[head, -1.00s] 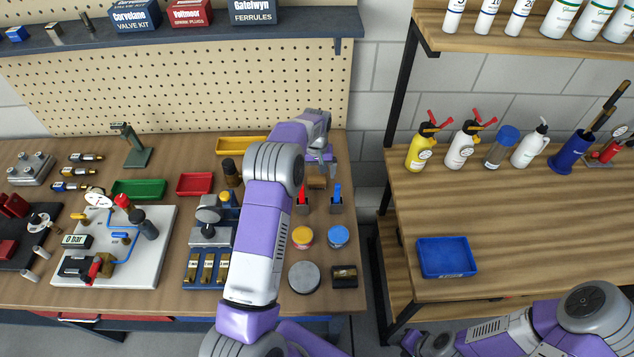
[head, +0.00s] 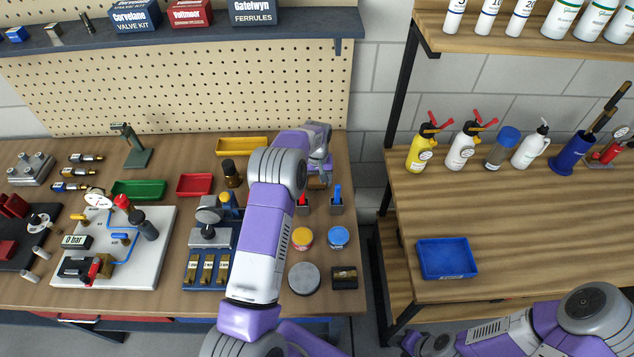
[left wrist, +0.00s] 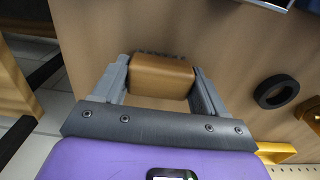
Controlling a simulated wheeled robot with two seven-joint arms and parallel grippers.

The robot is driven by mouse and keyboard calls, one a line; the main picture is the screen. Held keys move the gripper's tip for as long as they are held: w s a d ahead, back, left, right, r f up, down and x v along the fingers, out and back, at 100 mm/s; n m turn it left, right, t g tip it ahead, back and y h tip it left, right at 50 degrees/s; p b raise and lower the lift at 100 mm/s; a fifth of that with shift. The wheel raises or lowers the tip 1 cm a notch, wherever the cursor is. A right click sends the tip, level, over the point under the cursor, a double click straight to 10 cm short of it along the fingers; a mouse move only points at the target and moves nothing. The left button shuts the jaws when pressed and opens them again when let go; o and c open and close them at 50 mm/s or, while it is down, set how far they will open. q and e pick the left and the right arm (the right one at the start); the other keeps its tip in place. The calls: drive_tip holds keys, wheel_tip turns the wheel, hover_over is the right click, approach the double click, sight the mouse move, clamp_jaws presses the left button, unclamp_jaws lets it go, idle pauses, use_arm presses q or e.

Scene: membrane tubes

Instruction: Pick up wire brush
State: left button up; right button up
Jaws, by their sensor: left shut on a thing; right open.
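The wire brush is a small brown block with a row of dark bristles along one edge. In the head view the wire brush (head: 318,182) is near the right back part of the left bench, partly hidden by my left gripper (head: 320,172). In the left wrist view the brush (left wrist: 162,76) sits between the two grey fingers of the left gripper (left wrist: 163,80), which is shut on it. It is at or close to the bench top; I cannot tell if it touches.
Red and blue-handled items in black holders (head: 336,200), a yellow-lidded jar (head: 302,238) and a blue-lidded jar (head: 339,237) stand in front. A yellow tray (head: 241,147) lies behind. A gap separates the right bench, which holds bottles and a blue tray (head: 446,258).

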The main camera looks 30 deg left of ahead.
sight(317, 179)
use_arm(q)
wheel_tip(317, 179, up, 10)
drive_tip(key=shift+r, duration=0.1)
idle(0.4)
